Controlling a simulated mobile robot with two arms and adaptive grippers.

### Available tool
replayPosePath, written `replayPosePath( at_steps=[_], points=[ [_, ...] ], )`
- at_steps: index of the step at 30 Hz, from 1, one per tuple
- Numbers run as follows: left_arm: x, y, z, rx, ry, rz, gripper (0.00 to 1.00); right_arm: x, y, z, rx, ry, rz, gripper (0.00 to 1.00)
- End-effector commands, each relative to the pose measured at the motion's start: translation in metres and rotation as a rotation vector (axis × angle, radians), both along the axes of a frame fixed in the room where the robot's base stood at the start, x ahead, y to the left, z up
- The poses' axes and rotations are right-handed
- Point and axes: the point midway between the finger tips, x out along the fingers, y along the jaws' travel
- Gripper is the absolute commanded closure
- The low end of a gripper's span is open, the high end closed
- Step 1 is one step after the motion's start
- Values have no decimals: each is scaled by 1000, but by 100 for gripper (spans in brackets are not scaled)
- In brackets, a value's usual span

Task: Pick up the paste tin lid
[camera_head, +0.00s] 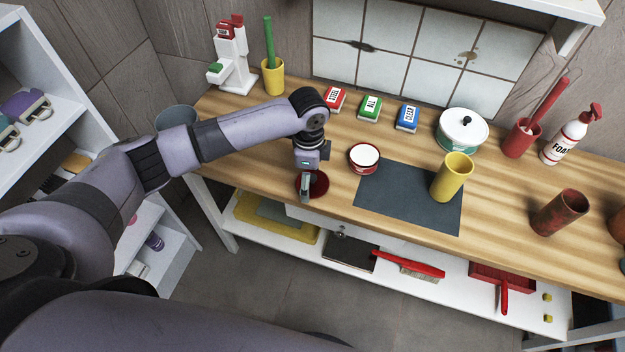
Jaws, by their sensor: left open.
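The paste tin lid (320,188) is a dark red disc lying on the wooden workbench near its front edge. My left gripper (306,192) is directly over it, pointing down, with its jaws open. The fingers hide part of the lid, and I cannot tell whether they touch it. The open paste tin (364,157), red with white paste inside, stands just to the right of the lid. My right gripper is not in view.
A dark mat (400,213) with a yellow cup (452,177) lies to the right. Bench around the lid is mostly clear.

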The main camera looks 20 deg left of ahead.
Motion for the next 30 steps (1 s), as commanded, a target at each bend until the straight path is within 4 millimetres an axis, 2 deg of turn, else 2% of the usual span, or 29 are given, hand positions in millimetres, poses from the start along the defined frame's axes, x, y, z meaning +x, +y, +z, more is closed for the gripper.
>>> replayPosePath(
  at_steps=[8,25,29,30],
  points=[
    [0,0,-3,0,0,0,8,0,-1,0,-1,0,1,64],
    [0,0,-2,0,0,0,46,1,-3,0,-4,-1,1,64],
    [0,0,-3,0,0,0,46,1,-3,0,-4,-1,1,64],
    [0,0,-2,0,0,0,49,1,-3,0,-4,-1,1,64]
  ],
)
